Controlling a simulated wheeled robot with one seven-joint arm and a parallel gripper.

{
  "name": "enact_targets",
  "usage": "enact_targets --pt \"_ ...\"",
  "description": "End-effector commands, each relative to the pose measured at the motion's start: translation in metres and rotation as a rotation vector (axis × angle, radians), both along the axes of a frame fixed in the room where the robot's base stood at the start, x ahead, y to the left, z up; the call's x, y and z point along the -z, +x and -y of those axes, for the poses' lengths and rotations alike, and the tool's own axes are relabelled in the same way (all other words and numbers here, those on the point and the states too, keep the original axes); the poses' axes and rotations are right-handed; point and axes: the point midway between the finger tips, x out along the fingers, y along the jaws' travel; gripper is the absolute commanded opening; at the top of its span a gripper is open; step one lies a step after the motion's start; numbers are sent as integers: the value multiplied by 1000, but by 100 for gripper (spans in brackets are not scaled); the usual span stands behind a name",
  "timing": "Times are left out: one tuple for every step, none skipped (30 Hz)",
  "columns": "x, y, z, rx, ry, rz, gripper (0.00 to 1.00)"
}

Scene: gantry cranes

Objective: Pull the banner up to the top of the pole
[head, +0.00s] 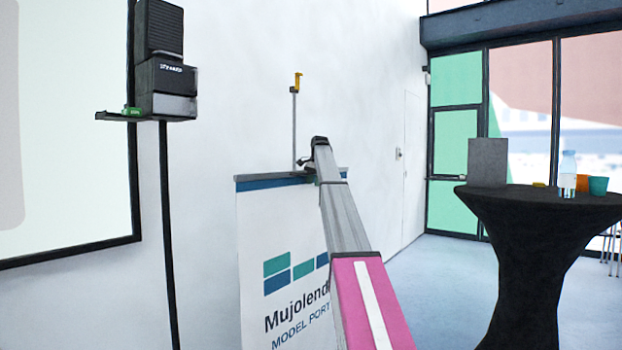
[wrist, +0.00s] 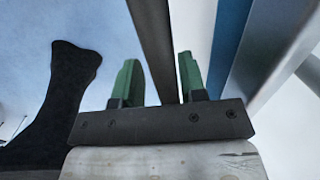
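The banner (head: 257,240), white with a logo and lettering, stands at lower middle in the head view. Its dark top rail (head: 262,178) has a blue band below it. A thin upright pole (head: 294,125) rises above the rail to a yellow hook-like piece (head: 298,80) at its top. My gripper (head: 312,165) is at the top rail, well below the yellow piece. In the wrist view the two green fingers of my gripper (wrist: 158,80) stand apart, one on each side of a dark bar (wrist: 152,35), probably the rail. I cannot tell whether they press on it.
A black-draped high table (head: 530,225) stands at right with a grey box (head: 487,162), a bottle (head: 568,174) and cups on it. A speaker (head: 165,60) on a stand and a wall screen (head: 65,120) are at left. The floor between banner and table is clear.

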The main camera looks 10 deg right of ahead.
Motion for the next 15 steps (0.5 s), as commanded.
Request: enact_targets --pt "1 0 0 -1 1 0 38" --pt "1 0 0 -1 1 0 38" --pt "1 0 0 -1 1 0 38" --pt "1 0 0 -1 1 0 38" --pt "1 0 0 -1 1 0 38" --pt "1 0 0 -1 1 0 38" --pt "1 0 0 -1 1 0 38" --pt "1 0 0 -1 1 0 38" --pt "1 0 0 -1 1 0 38" --pt "1 0 0 -1 1 0 38" --pt "0 0 0 -1 1 0 38" --pt "-1 0 0 -1 1 0 38" --pt "-2 0 0 -1 1 0 38" --pt "-4 0 0 -1 1 0 38" --pt "-6 0 1 -1 0 1 38"
